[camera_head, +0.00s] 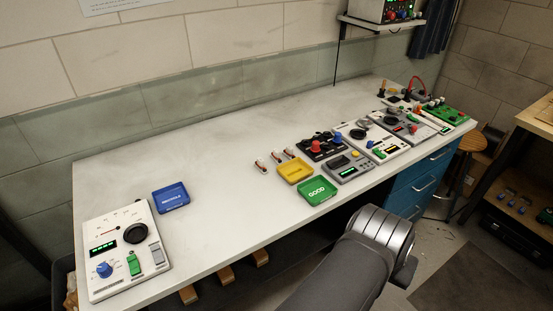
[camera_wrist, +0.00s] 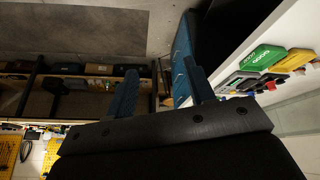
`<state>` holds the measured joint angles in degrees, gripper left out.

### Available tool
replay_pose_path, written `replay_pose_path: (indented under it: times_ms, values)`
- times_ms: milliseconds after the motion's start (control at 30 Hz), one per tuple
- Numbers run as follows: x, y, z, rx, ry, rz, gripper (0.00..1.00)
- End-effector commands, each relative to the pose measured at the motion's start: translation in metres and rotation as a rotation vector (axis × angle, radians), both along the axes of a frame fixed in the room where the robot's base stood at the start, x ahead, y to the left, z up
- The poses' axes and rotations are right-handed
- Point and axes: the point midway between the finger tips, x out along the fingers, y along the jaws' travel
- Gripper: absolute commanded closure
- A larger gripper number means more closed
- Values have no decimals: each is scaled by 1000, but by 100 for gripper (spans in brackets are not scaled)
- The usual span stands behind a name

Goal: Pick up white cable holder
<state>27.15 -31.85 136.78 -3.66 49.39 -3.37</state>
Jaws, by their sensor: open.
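No part can be made out for certain as the white cable holder. Several small pieces with white, red and dark parts (camera_head: 275,157) lie in a short row on the white bench, behind the yellow tray; they are too small to tell apart. My gripper (camera_wrist: 160,88) shows in the wrist view with its two blue fingers wide apart and nothing between them. It is off the front side of the bench, away from the small pieces. In the head view my arm comes in at the bottom right, and the fingers are hidden there.
A yellow tray (camera_head: 296,171) and a green GOOD tray (camera_head: 317,191) stand mid-bench. Instruments (camera_head: 345,168) crowd the right. A blue tray (camera_head: 171,197) and a white control box (camera_head: 126,250) are at left. The bench (camera_head: 225,180) is clear between. Blue drawers (camera_head: 421,189) stand below.

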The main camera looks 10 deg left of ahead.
Motion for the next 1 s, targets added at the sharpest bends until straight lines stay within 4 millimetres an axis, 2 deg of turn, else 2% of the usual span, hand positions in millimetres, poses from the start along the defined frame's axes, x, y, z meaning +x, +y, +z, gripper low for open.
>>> replay_pose_path:
  times_ms: [100, 300, 467, 567, 667, 767, 867, 1000]
  values:
    - [21, -28, 11, -37, 54, 20, 51]
    - [68, -63, 29, -109, 149, 159, 51]
    - [127, -67, 43, -182, 238, 406, 51]
    - [172, -54, 52, -238, 296, 612, 51]
    - [219, -31, 59, -298, 353, 834, 51]
    - [264, 1, 63, -361, 410, 1059, 51]
    - [307, 40, 64, -429, 464, 1283, 51]
    - [359, 106, 60, -527, 535, 1592, 51]
